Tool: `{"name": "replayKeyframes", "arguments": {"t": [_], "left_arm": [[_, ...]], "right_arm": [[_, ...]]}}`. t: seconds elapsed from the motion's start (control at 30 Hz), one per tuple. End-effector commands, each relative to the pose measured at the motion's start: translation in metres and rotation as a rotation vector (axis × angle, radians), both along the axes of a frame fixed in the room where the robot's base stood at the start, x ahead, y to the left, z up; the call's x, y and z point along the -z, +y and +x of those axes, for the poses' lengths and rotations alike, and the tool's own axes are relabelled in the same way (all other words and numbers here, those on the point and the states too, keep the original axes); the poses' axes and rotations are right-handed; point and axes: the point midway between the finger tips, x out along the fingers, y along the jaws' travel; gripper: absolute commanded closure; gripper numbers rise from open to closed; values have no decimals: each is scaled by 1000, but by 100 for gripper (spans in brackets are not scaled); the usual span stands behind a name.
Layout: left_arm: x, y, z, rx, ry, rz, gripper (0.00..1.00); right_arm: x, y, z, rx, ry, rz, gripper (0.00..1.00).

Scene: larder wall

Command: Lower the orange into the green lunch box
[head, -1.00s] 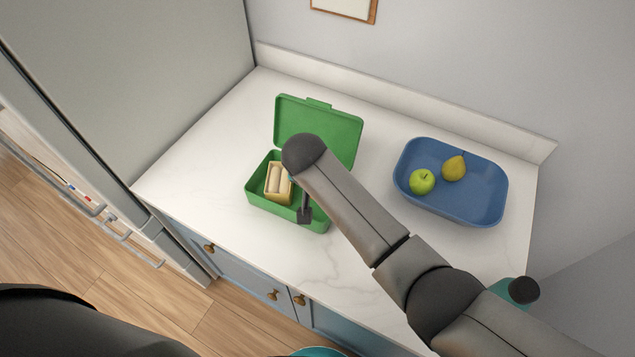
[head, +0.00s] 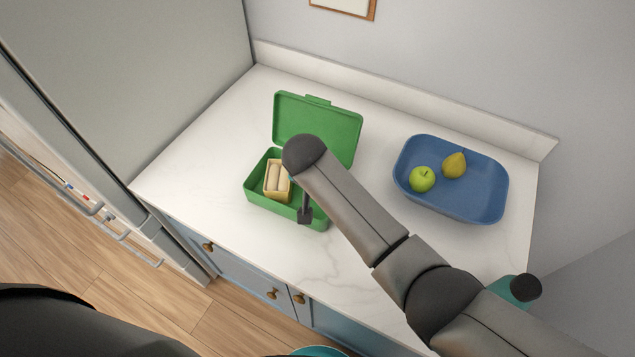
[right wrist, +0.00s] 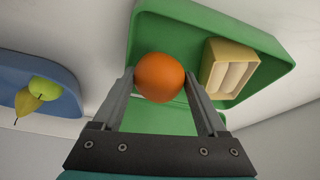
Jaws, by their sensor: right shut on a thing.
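The green lunch box (head: 253,187) stands open on the counter, its lid (head: 318,125) tilted up at the back. A sandwich in a pale yellow holder (head: 277,183) sits in its left part; it also shows in the right wrist view (right wrist: 229,70). The orange (right wrist: 160,76) is between the fingers of my right gripper (right wrist: 160,84), which is shut on it. In the right wrist view the orange appears over the lunch box, beside the sandwich. In the head view my right gripper (head: 305,213) is at the box's right part, and my arm hides the orange. My left gripper is not in view.
A blue tray (head: 470,205) with a green apple (head: 422,180) and a yellow pear (head: 454,165) stands right of the lunch box. A raised counter edge (head: 400,98) runs along the wall. A tall grey cabinet side (head: 150,80) bounds the left. The counter's front (head: 300,260) is clear.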

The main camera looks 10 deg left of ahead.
Motion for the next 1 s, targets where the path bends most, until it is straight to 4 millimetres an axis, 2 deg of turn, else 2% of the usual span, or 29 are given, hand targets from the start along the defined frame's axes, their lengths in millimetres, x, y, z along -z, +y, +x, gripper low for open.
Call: {"name": "replayKeyframes", "arguments": {"t": [0.03, 0.1, 0.13, 0.33, 0.83, 1.0], "left_arm": [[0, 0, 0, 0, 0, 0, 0], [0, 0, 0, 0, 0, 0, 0], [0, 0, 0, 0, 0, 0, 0], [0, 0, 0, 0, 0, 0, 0], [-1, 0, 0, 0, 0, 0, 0], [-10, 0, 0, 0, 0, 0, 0]], "right_arm": [[0, 7, -5, -7, 6, 9, 89], [0, 7, -5, -7, 6, 9, 89], [0, 7, -5, -7, 7, 9, 24], [0, 7, -5, -7, 7, 8, 1], [0, 6, -6, -6, 9, 7, 0], [-13, 7, -5, -7, 8, 8, 0]]}}
